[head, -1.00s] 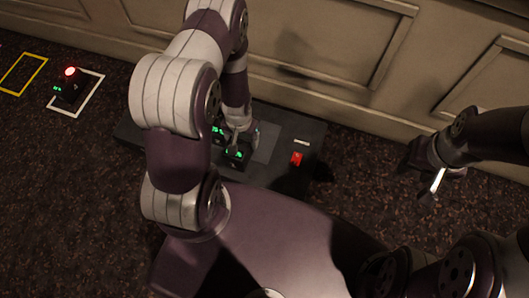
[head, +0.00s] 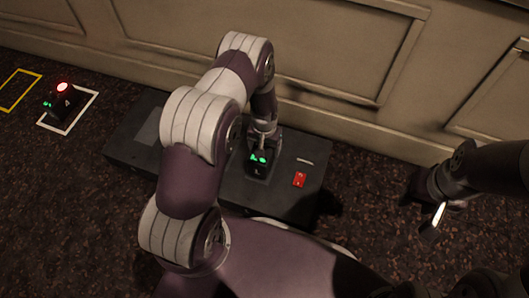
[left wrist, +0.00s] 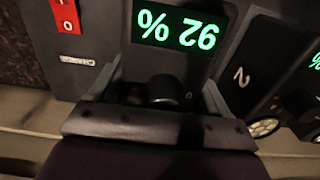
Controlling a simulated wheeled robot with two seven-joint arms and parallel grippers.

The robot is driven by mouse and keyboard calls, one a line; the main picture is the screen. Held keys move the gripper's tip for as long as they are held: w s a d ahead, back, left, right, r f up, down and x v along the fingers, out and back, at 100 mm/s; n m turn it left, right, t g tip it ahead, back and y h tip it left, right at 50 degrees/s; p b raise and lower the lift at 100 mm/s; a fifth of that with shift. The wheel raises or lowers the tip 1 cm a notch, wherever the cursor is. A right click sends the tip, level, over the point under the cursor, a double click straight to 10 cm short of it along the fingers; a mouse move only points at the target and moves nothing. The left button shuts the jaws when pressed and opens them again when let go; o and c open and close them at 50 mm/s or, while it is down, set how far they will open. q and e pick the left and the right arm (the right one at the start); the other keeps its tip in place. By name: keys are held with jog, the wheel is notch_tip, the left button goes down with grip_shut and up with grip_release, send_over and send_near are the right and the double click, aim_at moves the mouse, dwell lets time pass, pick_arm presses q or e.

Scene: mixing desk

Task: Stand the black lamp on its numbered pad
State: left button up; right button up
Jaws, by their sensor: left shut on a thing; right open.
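My left gripper (head: 263,140) is shut on a black lamp (head: 258,170) with a green display, over the dark box. In the left wrist view, this lamp's body (left wrist: 168,65) sits between the two fingers and its display reads 92 %. A second black lamp (left wrist: 245,75), marked 2, is beside it there; my arm hides it in the head view. A black lamp with a lit red top (head: 64,101) stands at the white outlined pad (head: 45,122) on the floor. A yellow outlined pad (head: 36,82) is empty in its visible part. My right gripper (head: 434,222) is open and empty.
The long dark box (head: 228,192) has a red switch (head: 299,179), also in the left wrist view (left wrist: 66,15), near a CHARGE label (left wrist: 77,61). A panelled wall (head: 330,50) runs behind it. Carpet (head: 75,200) is clear at the left.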

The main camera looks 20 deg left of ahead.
pick_arm(q)
jog(key=shift+w+f, duration=0.1)
jog(key=shift+f, duration=0.8)
jog(key=shift+r, duration=0.2)
pick_arm(e)
jog(key=shift+f, duration=0.6)
pick_arm(q)
jog(key=shift+f, duration=0.15)
jog(key=o, duration=1.9)
jog(key=shift+c, duration=0.2)
